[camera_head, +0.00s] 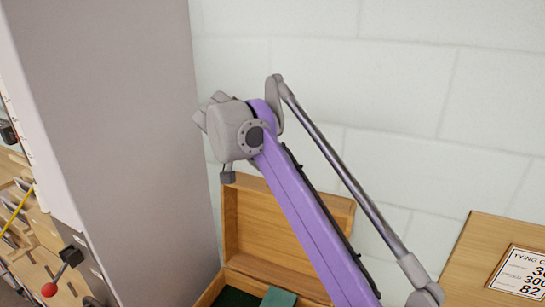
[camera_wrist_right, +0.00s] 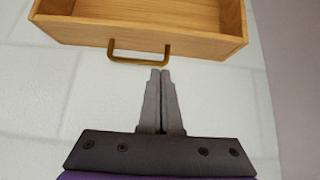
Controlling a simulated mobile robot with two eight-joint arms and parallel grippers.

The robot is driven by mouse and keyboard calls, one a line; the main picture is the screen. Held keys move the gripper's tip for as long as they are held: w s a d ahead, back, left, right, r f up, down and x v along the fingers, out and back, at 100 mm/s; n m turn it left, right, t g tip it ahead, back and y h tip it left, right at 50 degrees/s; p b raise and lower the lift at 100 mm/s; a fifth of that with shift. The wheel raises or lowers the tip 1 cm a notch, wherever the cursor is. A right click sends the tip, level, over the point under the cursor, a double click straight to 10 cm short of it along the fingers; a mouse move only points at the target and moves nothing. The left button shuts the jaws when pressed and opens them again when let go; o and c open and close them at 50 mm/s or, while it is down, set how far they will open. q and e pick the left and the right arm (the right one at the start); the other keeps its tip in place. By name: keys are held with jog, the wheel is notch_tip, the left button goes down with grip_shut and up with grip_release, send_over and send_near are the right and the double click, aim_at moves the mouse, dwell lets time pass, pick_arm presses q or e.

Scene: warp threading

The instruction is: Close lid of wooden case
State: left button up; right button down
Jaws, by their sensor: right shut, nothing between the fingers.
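The wooden case (camera_head: 208,293) is at the bottom of the head view, with its lid (camera_head: 245,210) standing open and upright against the wall. My purple right arm crosses in front of the lid and hides part of it. In the right wrist view, my right gripper (camera_wrist_right: 160,73) is shut and empty. Its tips are just below a brass handle (camera_wrist_right: 138,60) on a wooden panel (camera_wrist_right: 75,32), which appears to be the lid's edge. The fingers look close to the handle, but contact cannot be told. My left gripper is out of view.
A tall grey panel (camera_head: 110,130) stands left of the case. A pale block wall (camera_head: 400,60) is behind it. A wooden board (camera_head: 465,265) with a printed sign (camera_head: 520,275) is at the lower right. Dark green material (camera_head: 236,298) lies inside the case.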

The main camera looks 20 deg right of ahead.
jog(key=shift+m+h, duration=0.3)
jog(key=shift+m, duration=0.1)
jog(key=w+d+f, duration=0.2)
jog(key=w+d+f+b, duration=0.1)
jog(key=w+d+f, duration=0.1)
jog(key=w+d, duration=0.1)
jog(key=shift+w+d+f, duration=0.15)
jog(key=shift+w, duration=0.05)
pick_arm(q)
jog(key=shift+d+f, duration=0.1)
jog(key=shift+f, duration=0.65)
pick_arm(e)
jog(key=shift+w+d+f, duration=0.3)
jog(key=shift+d+f, duration=0.1)
jog(key=shift+f, duration=0.05)
jog(key=shift+a, duration=0.15)
